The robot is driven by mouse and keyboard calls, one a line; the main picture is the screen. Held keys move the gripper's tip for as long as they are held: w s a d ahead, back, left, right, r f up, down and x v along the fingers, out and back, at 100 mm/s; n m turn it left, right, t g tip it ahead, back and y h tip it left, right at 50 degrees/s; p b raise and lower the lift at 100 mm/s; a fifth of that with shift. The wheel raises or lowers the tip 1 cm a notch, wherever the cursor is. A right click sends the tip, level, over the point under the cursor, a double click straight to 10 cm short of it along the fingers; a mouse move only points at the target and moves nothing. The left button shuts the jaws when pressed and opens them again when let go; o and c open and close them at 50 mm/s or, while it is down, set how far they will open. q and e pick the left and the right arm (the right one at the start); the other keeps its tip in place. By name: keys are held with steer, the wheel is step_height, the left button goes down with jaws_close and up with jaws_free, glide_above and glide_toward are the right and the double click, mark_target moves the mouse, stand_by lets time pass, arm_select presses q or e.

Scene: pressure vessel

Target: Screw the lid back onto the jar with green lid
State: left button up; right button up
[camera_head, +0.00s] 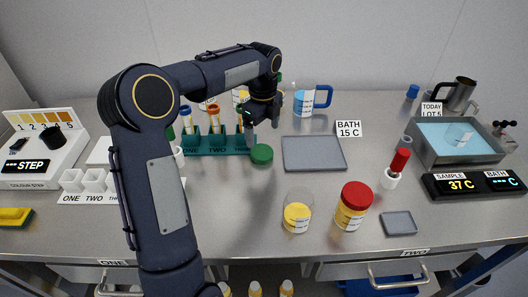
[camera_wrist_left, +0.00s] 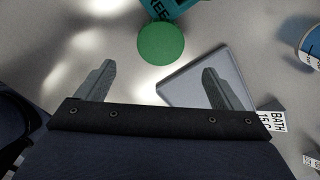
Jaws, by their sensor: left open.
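The green lid (camera_head: 262,154) lies flat on the bench between the teal rack and the grey tray. It also shows in the left wrist view (camera_wrist_left: 161,43), beyond and between my fingertips. An open clear jar (camera_head: 297,219) with yellow contents and no lid stands upright near the front of the bench. My left gripper (camera_head: 262,117) is open and empty above the bench, behind the lid in the head view; its two spread fingers show in the left wrist view (camera_wrist_left: 160,85). My right gripper is not in view.
A red-lidded jar (camera_head: 353,207) stands just right of the open jar. The teal tube rack (camera_head: 215,148) is left of the lid, the grey tray (camera_head: 314,155) right. A blue-handled mug (camera_head: 305,103) stands behind. My left arm hides part of the bench's left side.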

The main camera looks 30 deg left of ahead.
mark_target(262, 152)
arm_select(q)
steer(key=shift+f, duration=1.35)
steer(key=f, duration=0.5)
steer(key=shift+a+p, duration=0.2)
steer(key=shift+p, duration=0.2)
steer(key=c, duration=1.1)
steer(key=shift+o, duration=0.2)
steer(key=shift+w+r, duration=0.1)
